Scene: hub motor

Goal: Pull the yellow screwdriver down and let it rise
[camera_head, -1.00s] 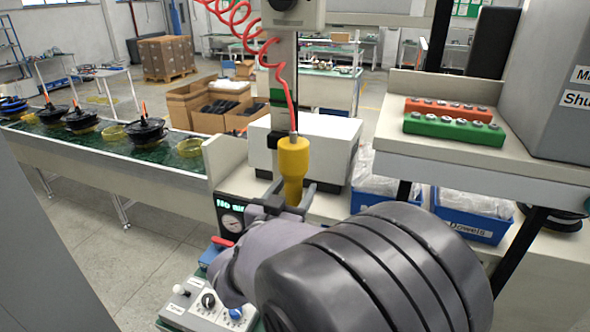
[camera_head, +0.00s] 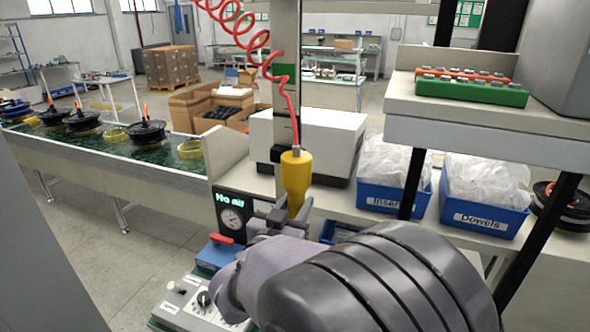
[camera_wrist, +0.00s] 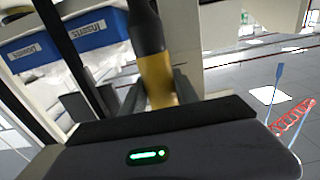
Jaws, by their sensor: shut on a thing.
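The yellow screwdriver (camera_head: 296,176) hangs upright from a red coiled hose (camera_head: 262,58) in the head view. My gripper (camera_head: 289,213) is shut around its lower part. In the wrist view the yellow body (camera_wrist: 158,78) with a dark end stands between my gripper's fingers (camera_wrist: 155,98). My arm hides what is below the screwdriver in the head view.
Blue bins labelled Inserts (camera_head: 380,200) and Dowels (camera_head: 485,219) are at right under a shelf (camera_head: 480,122). A conveyor (camera_head: 150,172) with motor parts runs at left.

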